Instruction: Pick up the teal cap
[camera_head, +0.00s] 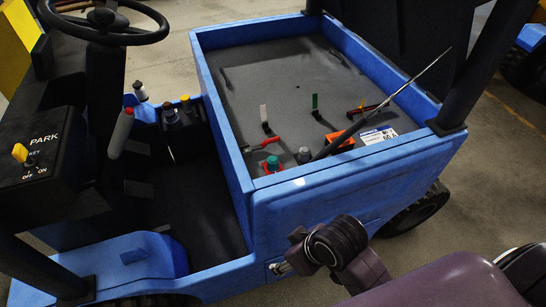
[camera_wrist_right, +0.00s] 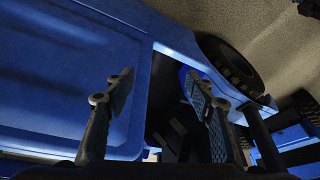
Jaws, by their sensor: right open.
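The teal cap (camera_head: 271,159) is a small round piece in the head view, on top of a red body, inside the blue cart's open bed near its front left corner. My right gripper (camera_wrist_right: 160,84) is open and empty in the right wrist view, its two fingers apart beside the blue bodywork. In the head view my right arm reaches in from the lower right, outside the bed wall, and its fingers are not clear there. The cap is not seen in the right wrist view. My left gripper is not in view.
The bed's blue wall (camera_head: 345,168) stands between my arm and the cap. A grey cap (camera_head: 304,154), an orange box (camera_head: 340,139) and a red-handled lever (camera_head: 265,143) are near the cap. The bed's rear floor is mostly clear.

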